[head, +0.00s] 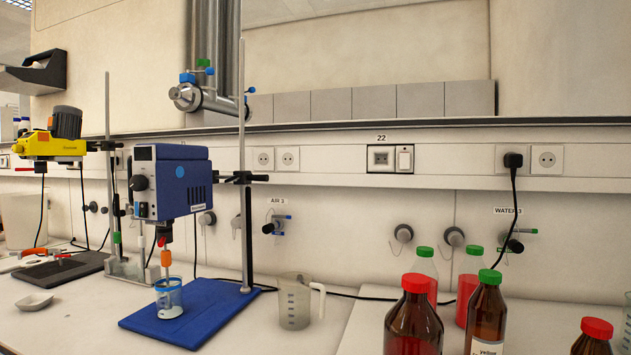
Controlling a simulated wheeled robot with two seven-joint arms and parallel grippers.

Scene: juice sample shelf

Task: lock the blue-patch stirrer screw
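A blue overhead stirrer (171,187) with a lighter blue round patch (180,172) on its side is mounted on an upright metal rod (242,110). A black clamp screw (249,177) sits where the stirrer's arm meets the rod; I cannot tell whether it is tight. Under the stirrer, a shaft with an orange part (166,258) reaches down into a glass beaker (169,298) with a blue rim. The rod stands on a blue base plate (203,287). Neither of my grippers shows in the head view.
A clear plastic jug (294,301) stands right of the base plate. Brown bottles (413,325) with red and green caps stand front right. A yellow stirrer (52,146) stands at far left. A white dish (34,301) lies front left. A black cable crosses the bench behind the jug.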

